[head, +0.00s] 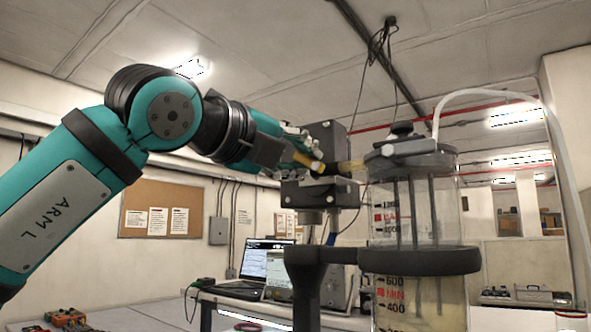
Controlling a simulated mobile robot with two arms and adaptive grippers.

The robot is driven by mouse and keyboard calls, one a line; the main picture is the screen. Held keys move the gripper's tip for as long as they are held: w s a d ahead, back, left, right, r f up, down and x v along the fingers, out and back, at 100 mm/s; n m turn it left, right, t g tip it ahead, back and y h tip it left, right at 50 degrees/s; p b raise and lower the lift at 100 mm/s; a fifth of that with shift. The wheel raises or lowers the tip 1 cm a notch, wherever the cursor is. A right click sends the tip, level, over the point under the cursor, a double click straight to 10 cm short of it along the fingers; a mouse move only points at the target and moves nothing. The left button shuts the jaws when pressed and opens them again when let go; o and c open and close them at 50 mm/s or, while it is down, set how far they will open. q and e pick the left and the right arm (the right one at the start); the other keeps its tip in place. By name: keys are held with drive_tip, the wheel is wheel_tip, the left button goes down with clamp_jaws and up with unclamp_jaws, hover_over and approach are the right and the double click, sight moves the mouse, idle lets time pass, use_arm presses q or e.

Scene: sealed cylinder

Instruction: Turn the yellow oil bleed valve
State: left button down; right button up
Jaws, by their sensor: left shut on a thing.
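The yellow oil bleed valve (308,161) shows as a small yellow handle left of the cylinder's top. A brass-coloured fitting (350,166) sits between it and the cylinder head. My left gripper (298,152) comes in from the left and is shut on the yellow valve. The gripper's fingers partly hide the handle, so its exact angle is hard to tell. The clear sealed cylinder (424,212) stands upright, with level marks and pale yellowish liquid low inside. My right gripper is not in view.
A dark bracket ring (420,261) surrounds the cylinder. A grey box-like unit (330,190) stands just behind the valve. A pale hose (562,150) arches at the right. A laptop (265,262) sits on a bench behind. Red-and-green tools (66,319) lie at lower left.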

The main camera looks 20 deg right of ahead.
use_arm(q)
drive_tip(key=m, duration=0.3)
drive_tip(key=shift+s+d+r+m+b, duration=0.2)
drive_tip(key=shift+m+b, duration=0.1)
drive_tip(key=shift+m, duration=0.1)
drive_tip(key=shift+s+d+r+m, duration=0.1)
drive_tip(key=shift+s+d+m, duration=0.15)
drive_tip(key=shift+m, duration=1.1)
drive_tip(key=shift+s+d+r+m, duration=0.1)
drive_tip(key=shift+s+d+m, duration=0.1)
drive_tip(key=shift+m, duration=1.1)
drive_tip(key=shift+s+d+r+m, duration=0.15)
drive_tip(key=shift+s+m, duration=0.1)
drive_tip(key=shift+m, duration=1.1)
drive_tip(key=shift+f, duration=0.1)
drive_tip(key=c, duration=1.3)
unclamp_jaws()
drive_tip(key=shift+a, duration=0.1)
drive_tip(key=v, duration=1.2)
drive_tip(key=shift+s, duration=0.1)
